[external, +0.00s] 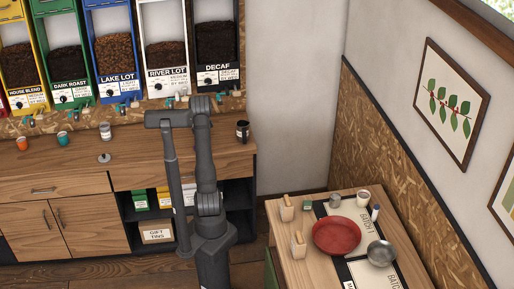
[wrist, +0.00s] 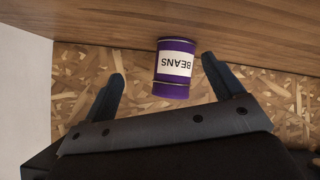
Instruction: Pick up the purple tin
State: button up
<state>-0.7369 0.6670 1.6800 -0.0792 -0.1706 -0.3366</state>
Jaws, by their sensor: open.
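The purple tin (wrist: 172,91) shows in the wrist view with a white label reading BEANS, upside down in the picture. It lies between the fingers of my gripper (wrist: 163,70) as seen there, with a gap on both sides, the wider one on the left. My gripper is open and holds nothing. I cannot tell how far ahead of the fingertips the tin is. In the external view my arm reaches to the wooden counter and hides the gripper; I cannot make out the purple tin there.
A brown wooden surface (wrist: 90,25) and a chipboard panel (wrist: 270,95) surround the tin in the wrist view. In the external view, bean dispensers line the wall above the counter (external: 70,162). A dark jar (external: 242,132) stands right of my arm; small cups stand left.

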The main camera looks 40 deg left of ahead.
jog(key=w+a+r+n+g+h, duration=0.1)
jog(key=w+a+r+g+h, duration=0.1)
jog(key=w+r+g+h, duration=0.15)
jog(key=shift+w+a+f+n+g+y, duration=0.3)
jog(key=shift+a+f+g, duration=0.3)
jog(key=shift+a, duration=0.75)
jog(key=shift+w+a+f+n+g+y, duration=0.3)
jog(key=shift+a+f+g, duration=0.3)
jog(key=shift+a, duration=0.7)
jog(key=shift+w+a+f+n+g+y, duration=0.25)
jog(key=shift+w+a+f+g, duration=0.3)
jog(key=shift+a, duration=0.8)
jog(key=shift+s+f, duration=0.1)
jog(key=shift+s, duration=0.05)
jog(key=shift+c, duration=0.5)
jog(key=c, duration=1)
